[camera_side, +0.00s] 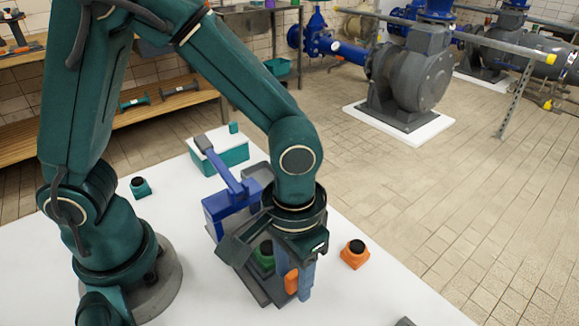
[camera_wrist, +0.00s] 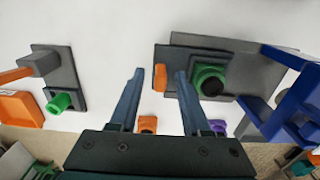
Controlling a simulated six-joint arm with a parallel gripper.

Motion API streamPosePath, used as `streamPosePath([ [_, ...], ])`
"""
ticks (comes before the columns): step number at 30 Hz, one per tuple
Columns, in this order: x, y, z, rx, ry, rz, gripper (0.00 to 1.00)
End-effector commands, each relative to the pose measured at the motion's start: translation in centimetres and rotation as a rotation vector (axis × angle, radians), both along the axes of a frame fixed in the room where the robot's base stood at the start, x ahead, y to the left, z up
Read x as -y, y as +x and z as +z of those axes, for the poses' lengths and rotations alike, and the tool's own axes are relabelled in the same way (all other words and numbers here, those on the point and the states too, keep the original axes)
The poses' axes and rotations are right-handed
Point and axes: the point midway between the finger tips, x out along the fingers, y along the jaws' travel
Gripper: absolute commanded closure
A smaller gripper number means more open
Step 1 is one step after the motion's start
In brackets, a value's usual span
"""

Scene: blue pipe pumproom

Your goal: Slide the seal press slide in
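The seal press has a blue frame with a lever (camera_side: 228,200); its blue frame also shows at the right of the wrist view (camera_wrist: 285,105). Its dark grey slide (camera_wrist: 222,82) sticks out of the frame and carries a green block with a black round top (camera_wrist: 211,80), also seen in the side view (camera_side: 265,254). An orange handle (camera_wrist: 160,78) is at the slide's outer end, also visible in the side view (camera_side: 291,281). My gripper (camera_wrist: 160,72) is open, with a finger on each side of the handle and gaps showing. In the side view my wrist hides part of the press.
An orange block with a black top (camera_side: 355,253) stands right of the press. A teal bin (camera_side: 222,155) and a small teal block (camera_side: 140,187) stand behind. In the wrist view, a grey fixture (camera_wrist: 68,72) with a green cylinder is at left.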

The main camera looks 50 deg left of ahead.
Motion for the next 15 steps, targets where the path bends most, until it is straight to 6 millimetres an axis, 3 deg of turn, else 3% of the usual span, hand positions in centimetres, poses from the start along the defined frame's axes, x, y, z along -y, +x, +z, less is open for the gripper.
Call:
streamPosePath([
  [1,0.0,0.01,0.02,0.0,0.0,0.0,0.68],
  [3,0.0,0.0,0.02,0.0,0.0,0.0,0.95],
  [4,0.0,0.0,0.03,0.0,0.0,0.0,1.0],
  [15,0.03,0.01,0.06,0.0,-0.001,0.0,1.0],
])
